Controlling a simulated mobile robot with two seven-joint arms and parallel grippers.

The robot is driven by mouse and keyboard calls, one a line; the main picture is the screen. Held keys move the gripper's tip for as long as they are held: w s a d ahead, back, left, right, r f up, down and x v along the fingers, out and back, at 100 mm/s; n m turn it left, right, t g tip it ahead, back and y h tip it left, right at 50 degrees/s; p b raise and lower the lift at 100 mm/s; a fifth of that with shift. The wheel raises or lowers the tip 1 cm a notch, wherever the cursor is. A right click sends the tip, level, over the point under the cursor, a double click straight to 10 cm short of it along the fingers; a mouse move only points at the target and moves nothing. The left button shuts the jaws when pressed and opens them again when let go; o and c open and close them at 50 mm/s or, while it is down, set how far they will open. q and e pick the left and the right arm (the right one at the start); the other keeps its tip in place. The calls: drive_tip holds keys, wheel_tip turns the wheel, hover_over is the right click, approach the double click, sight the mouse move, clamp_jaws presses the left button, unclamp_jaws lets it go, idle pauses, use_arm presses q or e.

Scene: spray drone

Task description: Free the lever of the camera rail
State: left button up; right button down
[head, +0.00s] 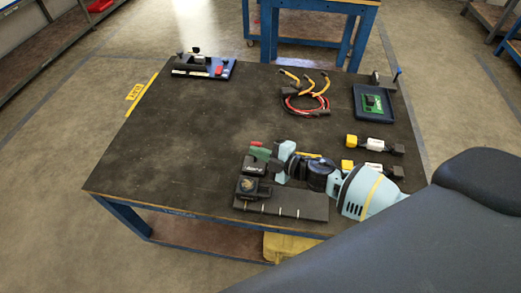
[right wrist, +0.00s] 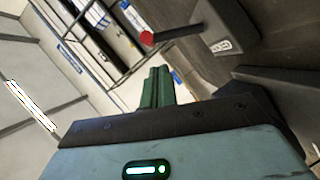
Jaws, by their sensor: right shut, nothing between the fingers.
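The camera rail (head: 300,204) is a dark plate with pale marks near the table's front edge. A black block with a white label (head: 251,168) stands at its left end, also in the right wrist view (right wrist: 222,46). A dark lever with a red tip (head: 256,143) sticks out of this block; its red end shows in the right wrist view (right wrist: 146,38). My right gripper (head: 261,154) is shut and empty, its green fingers together beside the block, close to the lever. The fingers also show in the right wrist view (right wrist: 157,88). Contact with the lever cannot be told. My left gripper is out of view.
A dark box with a round top (head: 247,188) sits at the rail's left end. Yellow-and-black connectors (head: 370,143) lie to the right. Red and yellow cables (head: 305,98), a blue tray (head: 374,104) and a fixture (head: 203,66) stand farther back. The left middle of the table is clear.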

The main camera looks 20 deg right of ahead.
drive_tip(key=shift+w+d+f, duration=0.5)
drive_tip(key=shift+d, duration=0.1)
